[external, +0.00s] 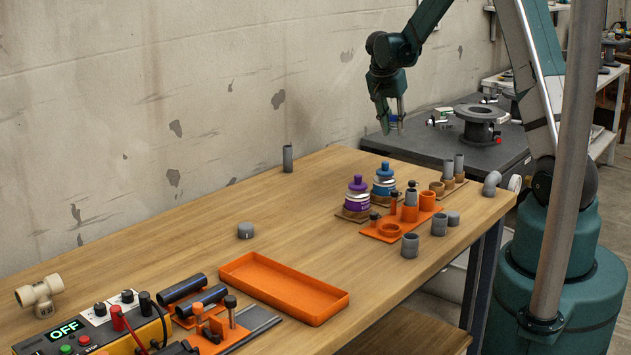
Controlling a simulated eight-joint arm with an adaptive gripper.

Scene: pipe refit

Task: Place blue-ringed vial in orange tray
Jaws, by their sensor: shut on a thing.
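My gripper (391,122) is in the air above the far right end of the wooden table, pointing down. It is shut on a small pale vial with a bluish band (394,119), which looks like the blue-ringed vial; the fingers hide part of it. The orange tray (285,286) lies at the near middle of the table. It is shallow, rectangular and empty. My gripper is well behind the tray, to its right and higher up.
Purple-capped (357,197) and blue-capped (384,179) bottles stand below my gripper, beside an orange fixture (388,231) and several grey pipe pieces. A grey upright pipe (288,159) stands at the back edge. A control box (75,331) is front left. Mid-table is mostly clear.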

